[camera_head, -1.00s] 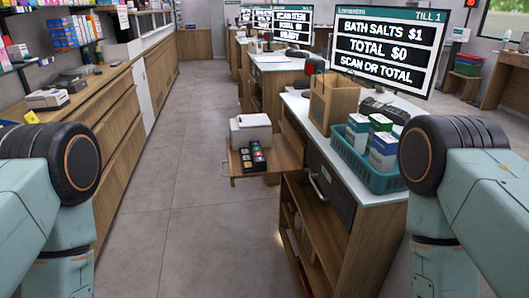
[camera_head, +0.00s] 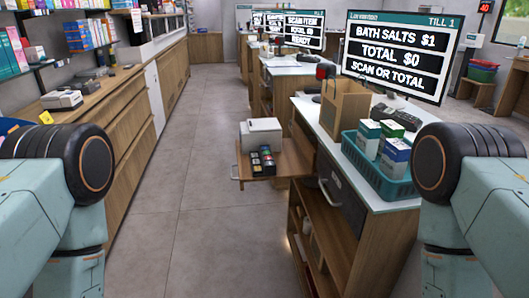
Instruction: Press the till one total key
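The till one screen (camera_head: 402,52) stands on the counter at right and reads "BATH SALTS $1, TOTAL $0, SCAN OR TOTAL". A small dark keypad with coloured keys (camera_head: 263,162) lies on a low wooden shelf (camera_head: 291,160) at the counter's left side, in front of a white box-shaped device (camera_head: 261,133). The single keys are too small to read. My arms show at the lower left and lower right edges, both well apart from the keypad. Neither gripper is in view.
A teal basket (camera_head: 377,178) with several boxes (camera_head: 394,157) and a paper bag (camera_head: 343,108) stand on the till counter (camera_head: 330,160). A wooden counter (camera_head: 113,104) runs along the left. The grey floor aisle (camera_head: 180,200) between is clear.

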